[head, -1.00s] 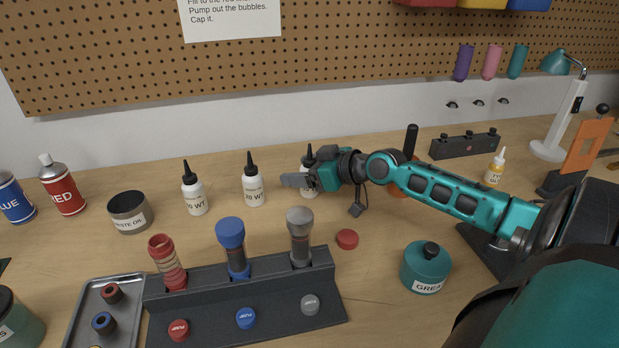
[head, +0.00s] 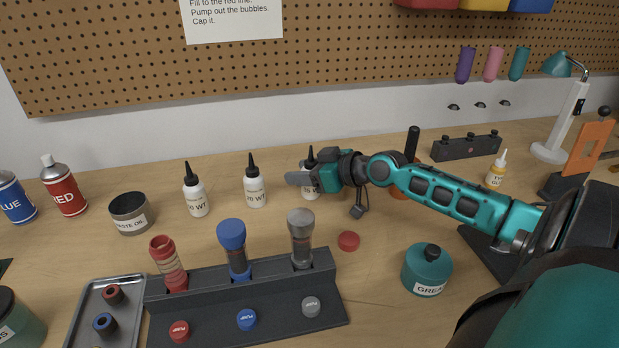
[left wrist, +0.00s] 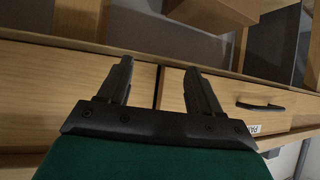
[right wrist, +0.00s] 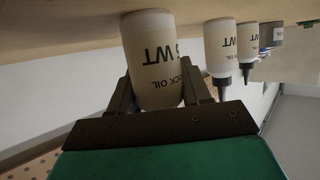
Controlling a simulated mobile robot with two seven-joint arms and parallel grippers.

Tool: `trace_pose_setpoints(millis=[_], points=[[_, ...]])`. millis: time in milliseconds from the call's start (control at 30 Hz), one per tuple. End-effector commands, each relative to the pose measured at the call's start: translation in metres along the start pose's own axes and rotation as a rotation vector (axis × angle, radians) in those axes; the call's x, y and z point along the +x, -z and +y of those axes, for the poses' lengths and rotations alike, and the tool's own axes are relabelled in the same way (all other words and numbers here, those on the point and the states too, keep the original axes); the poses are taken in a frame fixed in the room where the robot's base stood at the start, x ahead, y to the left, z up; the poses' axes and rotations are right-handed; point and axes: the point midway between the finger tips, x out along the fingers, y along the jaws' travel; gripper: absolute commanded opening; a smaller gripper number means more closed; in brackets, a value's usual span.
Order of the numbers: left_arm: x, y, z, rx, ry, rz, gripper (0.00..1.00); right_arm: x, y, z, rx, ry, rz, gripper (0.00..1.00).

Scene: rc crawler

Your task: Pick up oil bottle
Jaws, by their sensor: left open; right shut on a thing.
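Three white oil bottles with black nozzle tips stand in a row at the back of the bench. My right gripper (head: 302,178) is shut on the rightmost oil bottle (head: 311,190), which is partly hidden behind the fingers. In the right wrist view this oil bottle (right wrist: 154,65) sits between the two fingers, its base at or close to the bench top. The middle oil bottle (head: 255,187) and the left oil bottle (head: 195,194) stand upright and apart from the gripper. My left gripper (left wrist: 158,85) is open and empty, in front of wooden drawers.
A dark rack (head: 250,302) with red, blue and grey shock bodies stands in front of the bottles. A waste oil jar (head: 130,215) is at left. A red cap (head: 348,240) and a grease tub (head: 427,268) lie below my right arm. A glue bottle (head: 496,172) is at right.

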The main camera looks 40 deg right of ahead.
Motion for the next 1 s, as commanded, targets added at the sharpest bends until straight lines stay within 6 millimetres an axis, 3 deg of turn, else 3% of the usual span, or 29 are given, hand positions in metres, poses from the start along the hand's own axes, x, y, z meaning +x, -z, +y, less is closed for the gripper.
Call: trace_pose_setpoints(millis=[167, 367, 800, 1000], points=[[-0.001, 0.001, 0.0, 0.0, 0.0, 0.0, 0.64, -0.001, 0.003, 0.0, -0.001, 0.0, 0.001, 0.15], [-0.003, 0.005, 0.0, 0.0, 0.0, 0.0, 0.64, -0.009, 0.022, 0.0, -0.003, 0.0, 0.003, 0.15], [-0.009, 0.017, -0.001, 0.001, 0.001, 0.004, 0.64, -0.051, 0.124, 0.001, -0.006, -0.001, 0.003, 0.15], [-0.01, 0.02, -0.001, 0.001, 0.001, 0.006, 0.64, -0.067, 0.162, 0.001, -0.004, -0.001, 0.003, 0.15]])
